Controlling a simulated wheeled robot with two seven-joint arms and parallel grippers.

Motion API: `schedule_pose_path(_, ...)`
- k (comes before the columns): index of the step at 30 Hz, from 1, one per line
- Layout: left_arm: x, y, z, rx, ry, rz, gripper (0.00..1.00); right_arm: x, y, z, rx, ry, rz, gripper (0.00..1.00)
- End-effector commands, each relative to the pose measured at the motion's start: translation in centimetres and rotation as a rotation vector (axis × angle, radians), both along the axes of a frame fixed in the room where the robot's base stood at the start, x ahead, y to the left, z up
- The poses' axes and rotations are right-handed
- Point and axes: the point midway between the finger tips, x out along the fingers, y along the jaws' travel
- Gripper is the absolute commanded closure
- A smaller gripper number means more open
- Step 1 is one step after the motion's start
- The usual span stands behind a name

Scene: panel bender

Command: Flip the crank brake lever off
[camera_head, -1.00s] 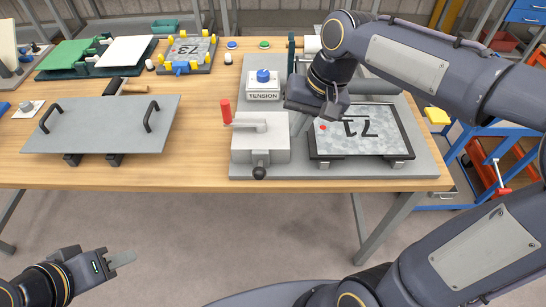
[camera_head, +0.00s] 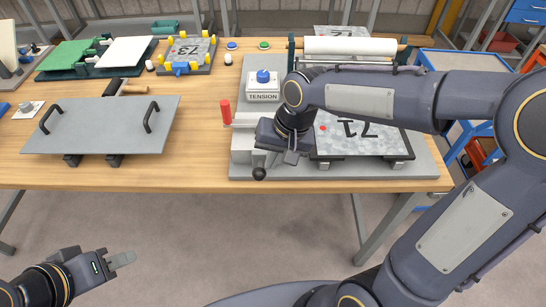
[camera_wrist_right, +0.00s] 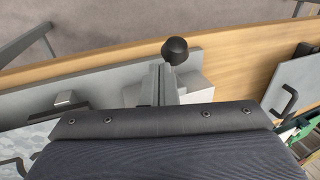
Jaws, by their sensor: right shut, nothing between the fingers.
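The grey crank box (camera_head: 241,158) stands at the front left of the bender's base plate, with a red crank handle (camera_head: 226,112) upright at its left. The brake lever's black ball knob (camera_head: 259,174) sticks out at the box's front, and the knob also shows in the right wrist view (camera_wrist_right: 175,50). My right gripper (camera_head: 272,158) is shut and empty, over the box and just behind the knob. Its hand hides much of the box and lever, and I cannot tell whether it touches the lever. My left gripper (camera_head: 121,260) hangs away from the table at lower left, its jaw gap unclear.
A TENSION block with a blue knob (camera_head: 263,76) stands behind the box. A framed plate marked 71 (camera_head: 365,135) lies to the right. A grey panel with two handles (camera_head: 98,125) lies at left. Bare wood (camera_head: 200,150) separates panel and bender.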

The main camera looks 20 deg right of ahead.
Motion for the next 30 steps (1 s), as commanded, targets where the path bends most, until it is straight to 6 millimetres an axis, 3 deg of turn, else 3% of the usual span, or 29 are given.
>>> schedule_pose_path(20, 0.0, 0.0, -2.6, 0.000, 0.000, 0.000, 0.66, -0.7, 0.2, -0.8, -0.027, -0.097, 0.001, 1.00)
schedule_pose_path(26, 0.0, 0.0, -5.1, 0.000, 0.000, 0.000, 0.66, -1.3, 0.4, -1.8, -0.051, -0.180, 0.003, 1.00)
schedule_pose_path(30, 0.0, 0.0, -8.4, 0.000, 0.000, 0.000, 0.66, -2.0, 0.6, -3.1, -0.077, -0.284, 0.003, 1.00)
